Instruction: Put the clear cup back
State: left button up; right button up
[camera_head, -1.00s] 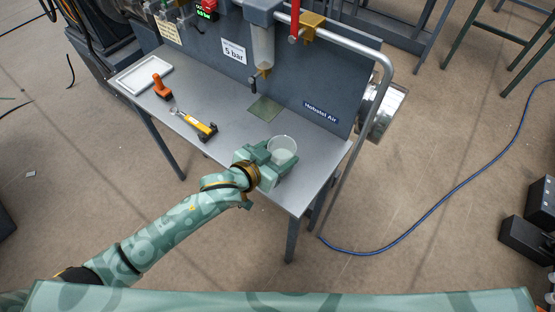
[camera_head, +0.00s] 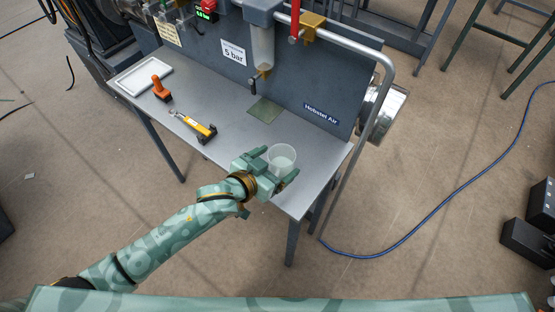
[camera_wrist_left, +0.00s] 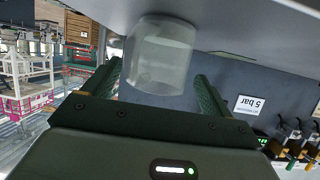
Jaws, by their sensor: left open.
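The clear cup (camera_head: 282,156) stands upright on the grey metal table (camera_head: 225,107), near its right front edge. My left gripper (camera_head: 276,168) is open, with its fingers on either side of the cup's near part. In the left wrist view the cup (camera_wrist_left: 160,58) is between and just beyond the two spread fingers (camera_wrist_left: 155,88), with visible gaps on both sides. My right gripper does not show. A green square mat (camera_head: 265,110) lies on the table below the clear hanging filter bowl.
A white tray (camera_head: 120,83), an orange-handled tool (camera_head: 161,88) and a yellow tool (camera_head: 199,126) lie on the left of the table. A grey panel with pipes stands along the back. The table between the yellow tool and the cup is clear.

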pick_arm(q)
jog(key=p+v, duration=0.3)
jog(key=v, duration=0.8)
jog(key=s+a+f+n+g+y, duration=0.1)
jog(key=s+a+f+y, duration=0.1)
jog(key=a+f, duration=0.35)
jog(key=s+a+f+n+g+y, duration=0.1)
jog(key=a+f+y, duration=0.1)
jog(key=f, duration=0.7)
jog(key=s+a+f+n+y, duration=0.1)
jog(key=s+a+f, duration=0.1)
jog(key=a+f, duration=0.35)
jog(key=s+a+f+g+y, duration=0.3)
jog(key=s+a+f+g, duration=0.1)
jog(key=s+f, duration=0.95)
jog(key=s+f+g, duration=0.1)
jog(key=s+f, duration=0.1)
jog(key=s, duration=0.7)
jog(key=s+f+n+g, duration=0.1)
jog(key=s+f+g, duration=0.1)
jog(key=s, duration=0.7)
jog(key=shift+s+a+f+g, duration=0.15)
jog(key=shift+a+f+g, duration=0.1)
jog(key=shift+g, duration=0.05)
